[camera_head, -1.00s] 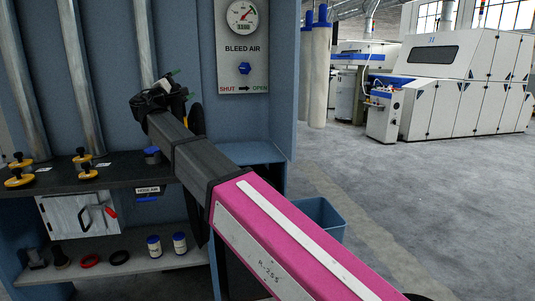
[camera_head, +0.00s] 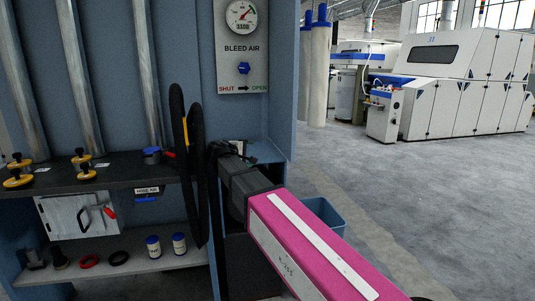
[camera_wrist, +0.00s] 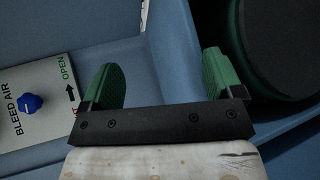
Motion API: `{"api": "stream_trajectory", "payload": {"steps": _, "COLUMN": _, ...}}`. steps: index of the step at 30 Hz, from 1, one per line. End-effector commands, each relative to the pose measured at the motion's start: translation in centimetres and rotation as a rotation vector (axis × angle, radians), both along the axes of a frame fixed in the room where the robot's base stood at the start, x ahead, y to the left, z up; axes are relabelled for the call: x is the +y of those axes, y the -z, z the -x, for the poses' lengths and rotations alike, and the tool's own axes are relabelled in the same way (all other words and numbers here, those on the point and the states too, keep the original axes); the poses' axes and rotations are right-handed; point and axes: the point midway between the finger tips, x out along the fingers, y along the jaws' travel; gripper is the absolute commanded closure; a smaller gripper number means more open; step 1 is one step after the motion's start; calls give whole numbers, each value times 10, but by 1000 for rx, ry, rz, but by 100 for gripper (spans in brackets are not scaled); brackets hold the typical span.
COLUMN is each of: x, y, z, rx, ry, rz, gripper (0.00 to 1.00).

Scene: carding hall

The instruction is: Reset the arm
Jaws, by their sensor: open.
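My gripper (camera_wrist: 160,84) is open in the wrist view, with its two green pads wide apart and nothing between them. Blue cabinet wall lies behind the gap. In the head view my arm, with its pink link, reaches in from the lower right. Its wrist is by the right side of the cabinet, below the bleed air panel (camera_head: 242,70), and the fingertips are hidden there. The panel also shows turned on its side at the left of the wrist view (camera_wrist: 38,100), with its blue knob (camera_wrist: 30,103).
Black hose loops (camera_head: 196,165) hang just left of my wrist. A shelf (camera_head: 110,178) holds yellow-and-black fittings and a blue-capped valve (camera_head: 152,155). A lower shelf (camera_head: 140,263) holds rings and jars. A blue bin (camera_head: 325,215) stands behind my arm. Open floor (camera_head: 440,190) lies right.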

Motion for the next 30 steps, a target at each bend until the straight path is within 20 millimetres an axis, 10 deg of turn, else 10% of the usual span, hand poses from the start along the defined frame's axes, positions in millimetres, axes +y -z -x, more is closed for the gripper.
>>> {"api": "stream_trajectory", "payload": {"steps": 8, "x": -115, "y": 137, "z": 32, "rx": 189, "ry": 191, "rz": -311, "gripper": 14}}
{"api": "stream_trajectory", "payload": {"steps": 18, "x": -223, "y": 278, "z": 123, "rx": 379, "ry": 532, "rz": -763, "gripper": 14}}
{"api": "stream_trajectory", "payload": {"steps": 30, "x": -271, "y": 357, "z": 220, "rx": 481, "ry": 893, "rz": -1180, "gripper": 14}}
